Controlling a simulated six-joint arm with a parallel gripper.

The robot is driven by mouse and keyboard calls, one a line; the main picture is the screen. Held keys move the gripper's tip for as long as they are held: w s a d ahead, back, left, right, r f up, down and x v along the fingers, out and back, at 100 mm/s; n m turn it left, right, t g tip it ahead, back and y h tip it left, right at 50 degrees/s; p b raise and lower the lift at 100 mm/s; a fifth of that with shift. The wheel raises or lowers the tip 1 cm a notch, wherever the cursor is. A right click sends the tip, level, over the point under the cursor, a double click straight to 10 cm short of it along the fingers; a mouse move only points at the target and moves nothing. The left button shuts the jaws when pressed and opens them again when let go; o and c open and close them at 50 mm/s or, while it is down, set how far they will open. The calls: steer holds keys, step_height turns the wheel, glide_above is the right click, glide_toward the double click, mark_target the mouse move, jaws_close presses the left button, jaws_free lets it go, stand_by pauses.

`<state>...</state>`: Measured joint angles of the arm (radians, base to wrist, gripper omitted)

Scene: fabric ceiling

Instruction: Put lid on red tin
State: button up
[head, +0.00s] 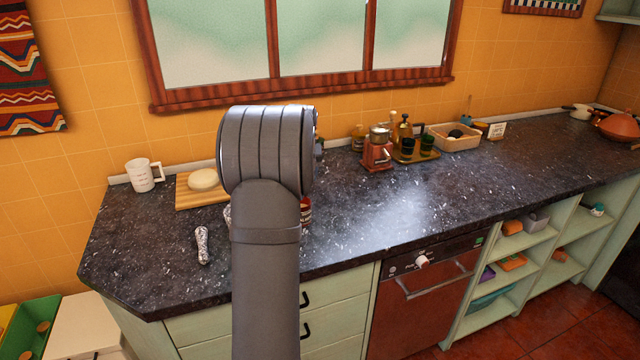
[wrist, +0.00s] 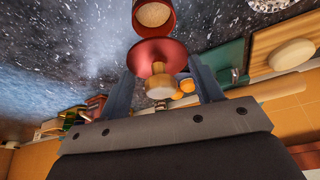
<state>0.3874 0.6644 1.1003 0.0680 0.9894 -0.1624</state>
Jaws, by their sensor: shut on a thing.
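The red lid (wrist: 150,52) has a pale wooden knob (wrist: 159,88). It is between the fingers of my gripper (wrist: 161,70), which is shut on it in the wrist view. The open red tin (wrist: 168,24), with pale contents inside, stands on the dark counter just beyond the lid. The lid is apart from the tin's opening or only overlaps its edge in the picture; I cannot tell the gap. In the head view my arm hides the lid and the gripper's fingers, and only a sliver of the red tin (head: 306,212) shows at its right.
A wooden board (head: 196,194) with a round pale item (head: 203,179) lies behind left of my arm, near a white mug (head: 144,175). A silvery object (head: 203,245) lies at left. A red grinder (head: 376,152) stands at the back.

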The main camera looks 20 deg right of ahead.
steer(key=shift+w+f, duration=0.1)
steer(key=shift+f, duration=2.65)
steer(key=shift+f, duration=0.6)
steer(key=o, duration=1.4)
steer(key=shift+c, duration=0.2)
steer(key=shift+r, duration=3.55)
steer(key=shift+f, duration=0.1)
step_height(320, 180, down, 7)
